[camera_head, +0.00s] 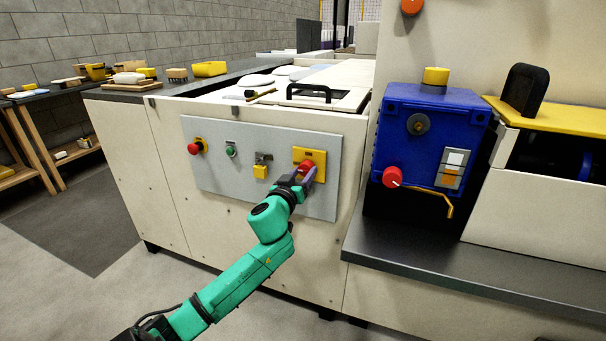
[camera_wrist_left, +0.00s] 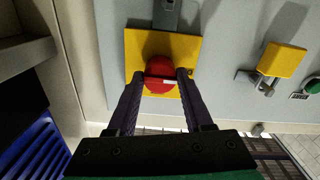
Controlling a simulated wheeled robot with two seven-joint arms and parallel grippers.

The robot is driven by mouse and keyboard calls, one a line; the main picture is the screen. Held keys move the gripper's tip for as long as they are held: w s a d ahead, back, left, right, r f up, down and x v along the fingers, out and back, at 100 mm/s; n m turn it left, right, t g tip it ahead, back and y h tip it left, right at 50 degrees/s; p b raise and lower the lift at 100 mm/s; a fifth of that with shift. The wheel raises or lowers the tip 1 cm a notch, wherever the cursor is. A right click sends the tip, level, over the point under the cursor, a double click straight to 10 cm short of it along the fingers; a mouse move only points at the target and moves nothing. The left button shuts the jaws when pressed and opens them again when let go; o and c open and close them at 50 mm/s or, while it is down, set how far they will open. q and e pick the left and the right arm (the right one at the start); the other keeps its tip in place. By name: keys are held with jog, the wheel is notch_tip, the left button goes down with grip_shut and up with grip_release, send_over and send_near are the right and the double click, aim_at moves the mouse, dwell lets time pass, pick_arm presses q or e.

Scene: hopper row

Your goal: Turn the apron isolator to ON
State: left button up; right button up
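The apron isolator is a red rotary knob (camera_wrist_left: 160,70) on a square yellow plate (camera_wrist_left: 134,45), at the right end of the grey control panel (camera_head: 235,188). It also shows in the head view as a yellow plate (camera_head: 318,155) with the red knob partly behind my gripper. My left gripper (camera_wrist_left: 161,75) has a finger on each side of the knob, and both fingertips appear to touch it. A short pale mark lies across the knob, level in the wrist view. I cannot read any ON or OFF lettering. My right gripper is not in view.
The panel also carries a red stop button (camera_head: 194,148), a green button (camera_head: 230,151) and a yellow padlock (camera_head: 260,171). A blue box (camera_head: 430,130) with its own red knob (camera_head: 392,177) stands close to the right. Open floor lies at lower left.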

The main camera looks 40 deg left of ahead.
pick_arm(q)
grip_shut()
